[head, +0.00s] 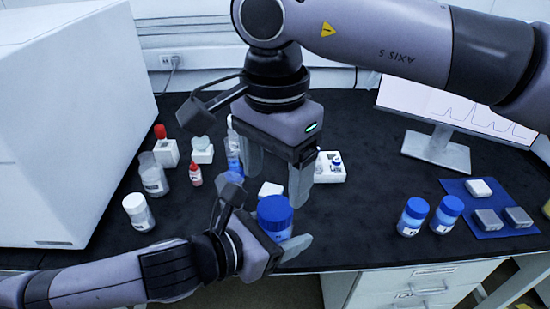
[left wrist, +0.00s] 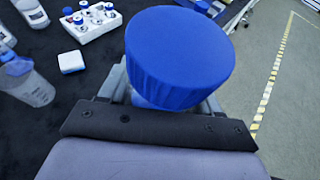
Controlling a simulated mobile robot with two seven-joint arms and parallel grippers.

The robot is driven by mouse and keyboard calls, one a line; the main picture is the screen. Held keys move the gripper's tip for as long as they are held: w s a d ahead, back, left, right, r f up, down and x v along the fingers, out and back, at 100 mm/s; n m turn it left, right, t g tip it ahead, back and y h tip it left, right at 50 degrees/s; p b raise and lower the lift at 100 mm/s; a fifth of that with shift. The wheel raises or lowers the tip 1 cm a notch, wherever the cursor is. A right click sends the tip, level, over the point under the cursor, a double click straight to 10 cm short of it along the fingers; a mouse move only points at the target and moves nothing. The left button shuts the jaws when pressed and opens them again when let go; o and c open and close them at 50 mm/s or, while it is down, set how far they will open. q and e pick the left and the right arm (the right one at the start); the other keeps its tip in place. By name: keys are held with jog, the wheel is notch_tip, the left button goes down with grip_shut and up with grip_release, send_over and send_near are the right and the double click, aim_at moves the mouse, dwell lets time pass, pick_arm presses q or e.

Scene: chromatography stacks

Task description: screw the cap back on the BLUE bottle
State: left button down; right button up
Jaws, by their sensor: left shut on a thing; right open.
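A bottle with a wide blue cap (head: 275,212) is in my left gripper (head: 287,240), near the front edge of the dark bench. My left gripper is shut on the bottle below the cap. In the left wrist view the ribbed blue cap (left wrist: 180,50) sits on top of the bottle (left wrist: 150,101) and hides most of it. I cannot tell how tightly the cap is on. My right gripper (head: 279,180) is open, pointing down just behind and above the cap, with nothing between its fingers.
Two smaller blue-capped bottles (head: 429,215) stand at right, near a blue mat (head: 490,225) with several blocks. A white vial rack (head: 335,179) is behind my grippers. Several bottles, including a white-capped one (head: 138,213), stand at left. A monitor (head: 440,150) is at back right.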

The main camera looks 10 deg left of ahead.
aim_at(275, 208)
notch_tip(275, 208, down, 6)
jog(key=shift+f, duration=0.1)
dwell(0.4)
jog(key=c, duration=1.1)
jog(key=m, duration=0.6)
jog(key=shift+m, duration=0.3)
jog(key=o, duration=1.2)
